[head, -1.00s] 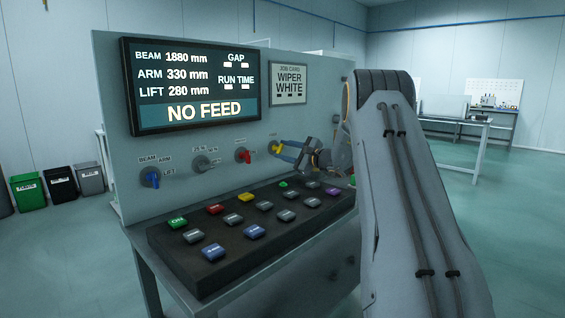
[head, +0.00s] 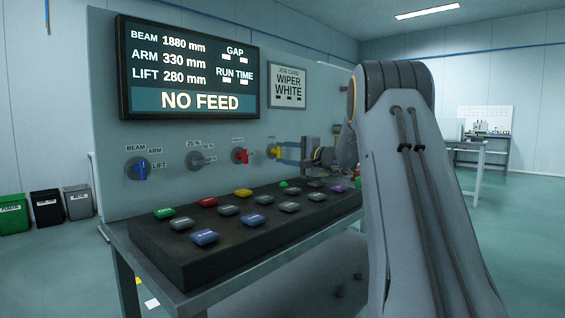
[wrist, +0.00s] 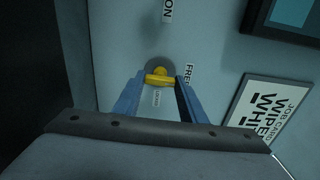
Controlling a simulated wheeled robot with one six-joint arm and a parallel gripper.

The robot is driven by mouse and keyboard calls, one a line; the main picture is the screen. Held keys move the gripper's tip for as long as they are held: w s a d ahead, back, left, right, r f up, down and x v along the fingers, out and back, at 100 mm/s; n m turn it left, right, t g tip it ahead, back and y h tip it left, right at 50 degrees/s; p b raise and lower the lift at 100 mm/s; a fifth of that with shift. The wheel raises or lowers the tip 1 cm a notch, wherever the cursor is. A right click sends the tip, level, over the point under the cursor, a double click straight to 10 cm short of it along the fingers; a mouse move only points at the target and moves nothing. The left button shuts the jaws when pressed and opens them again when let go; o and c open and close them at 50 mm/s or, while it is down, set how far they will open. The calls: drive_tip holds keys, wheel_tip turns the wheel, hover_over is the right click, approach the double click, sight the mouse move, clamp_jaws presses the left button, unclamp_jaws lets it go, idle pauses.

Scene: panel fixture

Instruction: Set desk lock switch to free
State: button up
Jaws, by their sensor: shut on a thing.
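The yellow switch (head: 275,152) is at the right end of the row of switches on the upright panel. In the wrist view the yellow switch (wrist: 159,77) sits on a round grey plate, with a FREE label (wrist: 189,76) beside it and a smaller label (wrist: 156,97) below it that is hard to read. My gripper (head: 281,151) reaches in from the right and is shut on the yellow switch. Its two blue fingers lie on either side of the yellow handle. I cannot tell which label the handle points at.
A red switch (head: 241,156), a grey switch (head: 198,159) and a blue switch (head: 141,170) are to the left on the panel. A sloped desk of coloured buttons (head: 178,264) juts out below my gripper. The screen (head: 188,68) reads NO FEED. A job card (head: 287,86) hangs above.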

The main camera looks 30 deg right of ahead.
drive_tip(key=shift+n+b, duration=0.3)
drive_tip(key=o, duration=1.1)
drive_tip(key=shift+c, duration=0.2)
drive_tip(key=shift+p+v, duration=0.55)
drive_tip(key=shift+v, duration=3.35)
